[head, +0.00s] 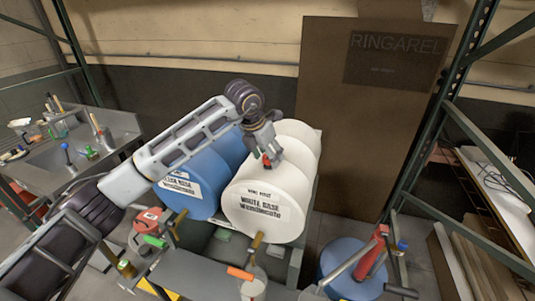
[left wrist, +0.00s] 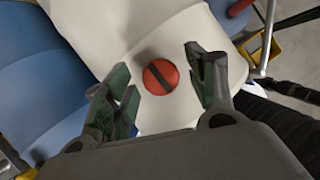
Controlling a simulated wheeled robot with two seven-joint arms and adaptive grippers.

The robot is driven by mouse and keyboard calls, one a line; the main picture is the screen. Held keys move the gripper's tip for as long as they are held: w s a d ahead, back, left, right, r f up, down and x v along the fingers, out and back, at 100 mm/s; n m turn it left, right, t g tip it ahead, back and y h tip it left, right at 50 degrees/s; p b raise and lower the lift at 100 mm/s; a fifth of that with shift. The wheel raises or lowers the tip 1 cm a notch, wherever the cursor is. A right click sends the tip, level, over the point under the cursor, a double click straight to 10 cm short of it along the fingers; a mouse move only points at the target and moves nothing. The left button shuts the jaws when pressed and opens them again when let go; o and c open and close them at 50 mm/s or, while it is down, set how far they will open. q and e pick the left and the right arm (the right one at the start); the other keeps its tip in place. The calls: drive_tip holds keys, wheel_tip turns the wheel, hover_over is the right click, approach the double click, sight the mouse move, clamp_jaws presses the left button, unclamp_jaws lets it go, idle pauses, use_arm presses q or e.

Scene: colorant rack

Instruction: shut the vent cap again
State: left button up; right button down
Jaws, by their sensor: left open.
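The vent cap (left wrist: 160,77) is a round red disc with a dark bar across it, on the upper side of the white drum (left wrist: 105,30). In the head view a small part of the red cap (head: 266,161) shows just under my left gripper (head: 268,152). In the left wrist view the open fingers of my left gripper (left wrist: 157,70) stand on either side of the cap, with a gap to each; nothing is held. I cannot tell from these views whether the cap is seated or raised. My right gripper is not in view.
A blue drum (head: 195,190) lies left of the white drum (head: 265,205), and both lie on a rack with taps at the front. A blue bucket (head: 350,270) stands at the lower right. A grey bench (head: 70,165) with tools is at the left. Green rack posts (head: 440,105) rise at the right.

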use_arm(q)
drive_tip(key=shift+c, duration=0.5)
drive_tip(key=c, duration=0.9)
